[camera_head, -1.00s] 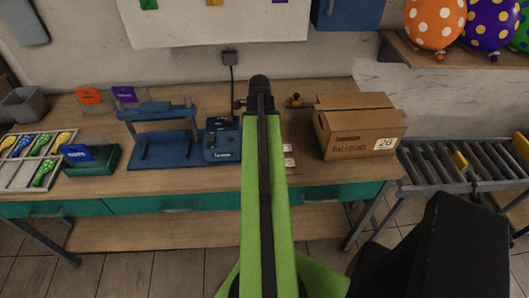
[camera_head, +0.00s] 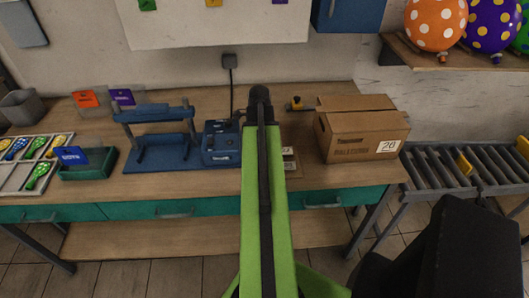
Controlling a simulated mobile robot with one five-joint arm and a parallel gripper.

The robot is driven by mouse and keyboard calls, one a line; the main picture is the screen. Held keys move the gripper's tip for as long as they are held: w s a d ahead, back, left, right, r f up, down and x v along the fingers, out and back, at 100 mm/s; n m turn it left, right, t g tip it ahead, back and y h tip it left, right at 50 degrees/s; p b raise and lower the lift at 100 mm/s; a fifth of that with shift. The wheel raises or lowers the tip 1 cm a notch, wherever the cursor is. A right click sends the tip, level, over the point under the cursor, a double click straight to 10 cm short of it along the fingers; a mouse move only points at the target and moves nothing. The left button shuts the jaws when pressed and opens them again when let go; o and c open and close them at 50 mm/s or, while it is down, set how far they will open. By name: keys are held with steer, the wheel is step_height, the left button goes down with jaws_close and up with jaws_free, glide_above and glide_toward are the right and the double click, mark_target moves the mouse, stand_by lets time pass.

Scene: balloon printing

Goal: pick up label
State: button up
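Small flat pieces that may be labels (camera_head: 289,152) lie on the workbench just right of my arm. My arm covers part of them, and they are too small to read. The box on the bench also carries a white label (camera_head: 388,146) with a dark number on its front. My green arm reaches up the middle of the view and ends in a dark rounded part above the bench. I cannot see my gripper's fingers, so its state and any contact are hidden.
A cardboard box (camera_head: 362,130) stands right of my arm. A blue press (camera_head: 160,140) and a blue device (camera_head: 221,145) stand to its left. A green tray (camera_head: 86,165) and balloon compartments (camera_head: 28,175) are farther left. A roller conveyor (camera_head: 465,168) is at right.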

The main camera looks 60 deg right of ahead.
steer(key=shift+c, duration=0.3)
jaws_close()
